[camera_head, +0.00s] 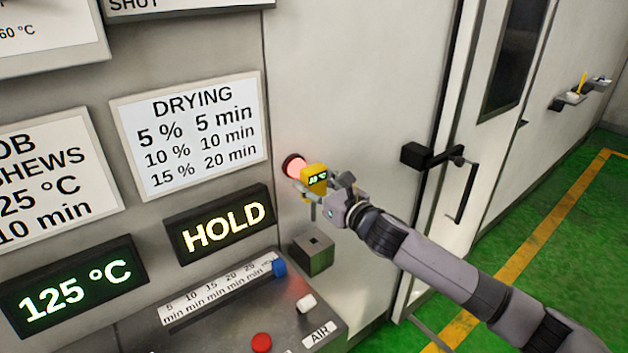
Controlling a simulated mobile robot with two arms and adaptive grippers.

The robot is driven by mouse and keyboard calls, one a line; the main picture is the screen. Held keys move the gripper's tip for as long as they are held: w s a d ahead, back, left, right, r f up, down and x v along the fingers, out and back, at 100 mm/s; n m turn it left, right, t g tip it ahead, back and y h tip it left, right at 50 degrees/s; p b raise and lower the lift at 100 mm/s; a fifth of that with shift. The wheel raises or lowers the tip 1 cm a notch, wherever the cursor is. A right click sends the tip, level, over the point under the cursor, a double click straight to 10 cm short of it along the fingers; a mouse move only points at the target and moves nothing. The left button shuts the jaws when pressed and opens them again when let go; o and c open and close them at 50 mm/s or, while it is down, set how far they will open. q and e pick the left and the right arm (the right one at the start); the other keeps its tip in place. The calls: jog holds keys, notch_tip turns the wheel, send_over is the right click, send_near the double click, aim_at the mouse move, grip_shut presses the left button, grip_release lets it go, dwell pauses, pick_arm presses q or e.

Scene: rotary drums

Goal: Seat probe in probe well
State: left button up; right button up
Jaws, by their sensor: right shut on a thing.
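The yellow probe (316,180) has a small dark display with green digits and a short thin grey stem pointing down. My right gripper (318,190) is shut on the probe and holds it in front of the wall. A grey block (314,257) with a small dark opening in its top juts from the wall below and looks like the probe well. The stem's tip appears above the block and apart from it; the exact depth offset cannot be told. My left gripper is not in view.
A round red glowing port (294,165) is on the wall just behind the probe. A control panel (225,318) with blue, white and red knobs stands below left. A HOLD display (222,226) is left of the block. A door with a black handle (462,190) is to the right.

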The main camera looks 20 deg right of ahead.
aim_at(315, 206)
notch_tip(315, 206, down, 3)
jog(key=shift+b, duration=0.95)
jog(key=shift+f+b, duration=0.3)
jog(key=shift+f, duration=0.05)
jog(key=shift+f+b, duration=0.45)
jog(key=shift+f, duration=0.55)
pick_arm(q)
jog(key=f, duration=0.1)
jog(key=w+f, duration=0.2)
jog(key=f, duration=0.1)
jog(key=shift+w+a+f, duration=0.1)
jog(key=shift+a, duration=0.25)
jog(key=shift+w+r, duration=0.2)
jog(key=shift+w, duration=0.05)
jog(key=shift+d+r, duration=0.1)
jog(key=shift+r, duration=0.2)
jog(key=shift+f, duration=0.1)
pick_arm(e)
jog(key=shift+f, duration=0.1)
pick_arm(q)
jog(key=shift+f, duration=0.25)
pick_arm(e)
jog(key=shift+f, duration=0.35)
